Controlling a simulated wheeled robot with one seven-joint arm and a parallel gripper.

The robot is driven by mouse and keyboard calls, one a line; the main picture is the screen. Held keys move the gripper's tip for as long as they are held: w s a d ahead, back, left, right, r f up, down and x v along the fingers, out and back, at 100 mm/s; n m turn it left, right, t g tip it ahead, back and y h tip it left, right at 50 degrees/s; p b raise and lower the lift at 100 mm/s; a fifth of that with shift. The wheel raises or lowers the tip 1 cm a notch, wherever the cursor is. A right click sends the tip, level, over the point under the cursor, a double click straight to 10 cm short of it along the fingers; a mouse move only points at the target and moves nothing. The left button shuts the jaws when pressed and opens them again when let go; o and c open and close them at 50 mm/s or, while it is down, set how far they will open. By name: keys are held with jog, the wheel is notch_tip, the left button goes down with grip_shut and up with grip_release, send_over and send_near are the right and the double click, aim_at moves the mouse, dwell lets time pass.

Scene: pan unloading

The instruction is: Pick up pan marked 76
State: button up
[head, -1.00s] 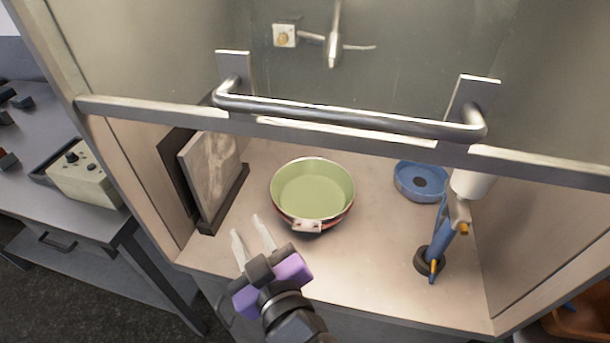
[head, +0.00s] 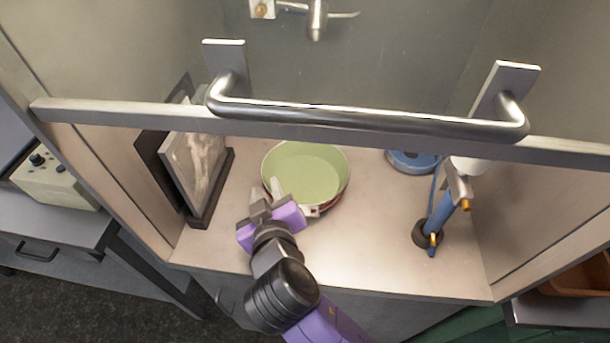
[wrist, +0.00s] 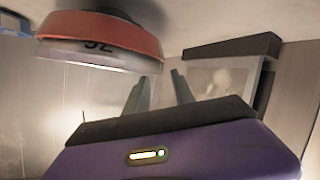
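A framed plate (head: 195,165) leans at the left of the hood. A blue ring (head: 412,163) and a blue burner stand (head: 440,215) are at the right. The sash handle (head: 365,118) crosses above.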

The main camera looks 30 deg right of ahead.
aim_at(263, 177)
jog(key=shift+p+x, duration=0.35)
jog(key=shift+x, duration=1.55)
jog(key=shift+a+r, duration=0.15)
grip_shut()
